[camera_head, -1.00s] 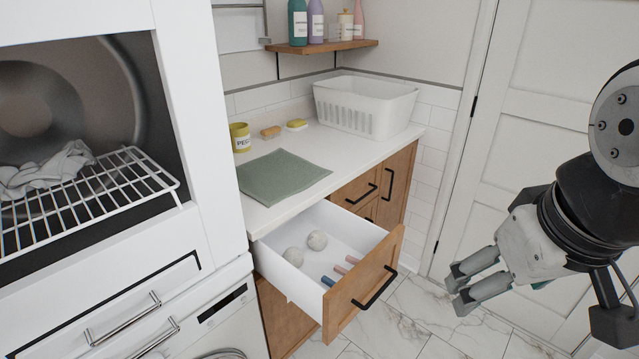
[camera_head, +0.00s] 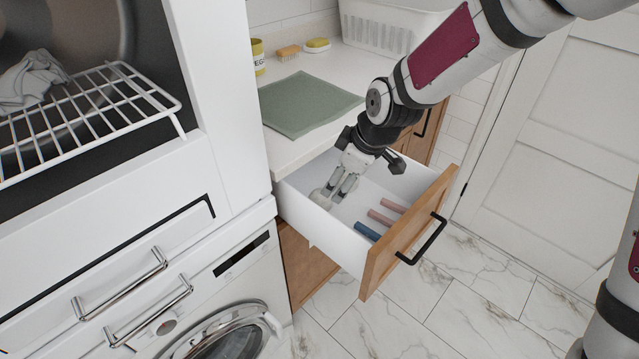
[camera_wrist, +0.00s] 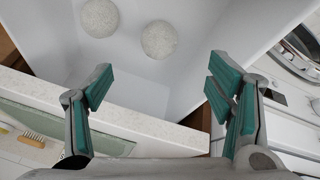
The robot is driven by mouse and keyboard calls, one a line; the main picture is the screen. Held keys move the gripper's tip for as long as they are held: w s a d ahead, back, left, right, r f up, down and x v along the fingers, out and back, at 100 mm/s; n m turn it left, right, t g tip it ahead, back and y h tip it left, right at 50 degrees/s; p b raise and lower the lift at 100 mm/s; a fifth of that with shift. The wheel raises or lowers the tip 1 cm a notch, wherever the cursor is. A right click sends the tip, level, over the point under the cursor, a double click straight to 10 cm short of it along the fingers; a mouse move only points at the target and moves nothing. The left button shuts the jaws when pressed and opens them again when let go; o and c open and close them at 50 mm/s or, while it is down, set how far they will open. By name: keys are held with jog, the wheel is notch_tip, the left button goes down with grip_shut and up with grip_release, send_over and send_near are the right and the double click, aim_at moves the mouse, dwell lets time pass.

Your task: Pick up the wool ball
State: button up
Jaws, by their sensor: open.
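Two pale, speckled wool balls lie on the white floor of the open drawer (camera_head: 335,236). The wrist view shows one wool ball (camera_wrist: 100,18) at the top left and the other wool ball (camera_wrist: 159,39) nearer the middle. In the head view, a wool ball (camera_head: 319,198) shows beside my fingertips, partly covered; the other is not clearly seen. My gripper (camera_head: 338,190) points down into the drawer at its left rear part. In the wrist view my gripper (camera_wrist: 160,82) has its teal-padded fingers wide apart with nothing between them. Both balls appear beyond the fingertips.
A blue cylinder (camera_head: 367,231) and two pink cylinders (camera_head: 380,217) lie in the drawer to the right of my gripper. The counter with a green cloth (camera_head: 308,104) overhangs the drawer's rear. A washing machine (camera_head: 225,310) stands at the left.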

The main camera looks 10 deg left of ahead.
aim_at(325, 198)
jog(key=x, duration=0.3)
jog(key=b+x, duration=0.1)
jog(key=x, duration=0.5)
jog(key=shift+w+a+r+b, duration=0.1)
jog(key=shift+a+r+b, duration=0.05)
jog(key=shift+a+b, duration=0.15)
jog(key=shift+b+x, duration=0.4)
jog(key=shift+x, duration=2.5)
jog(key=shift+d, duration=0.2)
jog(key=c, duration=1.2)
